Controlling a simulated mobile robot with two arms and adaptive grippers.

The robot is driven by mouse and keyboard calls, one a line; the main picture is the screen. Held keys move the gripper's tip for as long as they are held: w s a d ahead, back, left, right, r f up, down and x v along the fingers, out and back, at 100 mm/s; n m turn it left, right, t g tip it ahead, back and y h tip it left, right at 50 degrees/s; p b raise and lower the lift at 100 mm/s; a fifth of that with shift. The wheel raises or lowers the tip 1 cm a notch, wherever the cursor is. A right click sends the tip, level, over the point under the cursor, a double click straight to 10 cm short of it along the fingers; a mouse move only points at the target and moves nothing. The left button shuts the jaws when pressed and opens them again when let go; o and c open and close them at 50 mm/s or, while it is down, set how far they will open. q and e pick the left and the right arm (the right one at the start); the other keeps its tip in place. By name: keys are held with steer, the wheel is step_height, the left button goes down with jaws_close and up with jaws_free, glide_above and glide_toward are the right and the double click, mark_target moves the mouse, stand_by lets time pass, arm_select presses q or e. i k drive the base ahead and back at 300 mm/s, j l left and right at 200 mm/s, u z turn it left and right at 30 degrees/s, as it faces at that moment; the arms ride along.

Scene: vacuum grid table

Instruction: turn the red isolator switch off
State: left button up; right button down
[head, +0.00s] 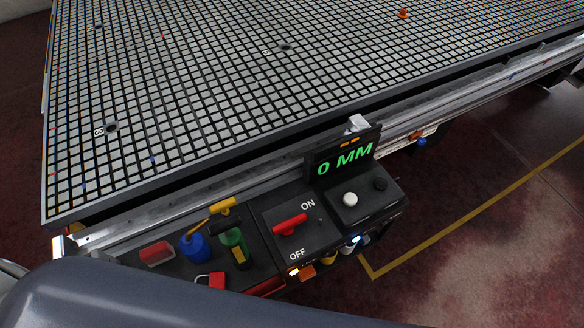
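The red isolator switch (289,225) is a bar-shaped red handle on a dark control box (320,240) at the table's front edge. The handle lies slantwise, its right end higher in the picture than its left. A white ON label is above and right of it, and a white OFF label is below it. I cannot tell for sure which label the handle points to. Nothing touches or covers the switch. Neither of my grippers is in view.
A display (344,160) reading "0 MM" stands behind a white knob (350,199) and a black knob (380,184). Left of the switch are a green bottle (233,243), a blue container (194,248) and a red tray (157,254). The grid table (200,90) extends behind.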

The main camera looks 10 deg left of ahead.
mark_target(286, 228)
steer(key=k+j+u, duration=0.15)
steer(key=k, duration=0.2)
steer(key=k+j+u, duration=0.1)
steer(key=k+j, duration=0.2)
steer(key=i+l+u, duration=0.1)
steer(key=l+u, duration=0.25)
steer(key=i+l+u, duration=0.1)
steer(key=l+u, duration=0.55)
steer(key=l, duration=0.1)
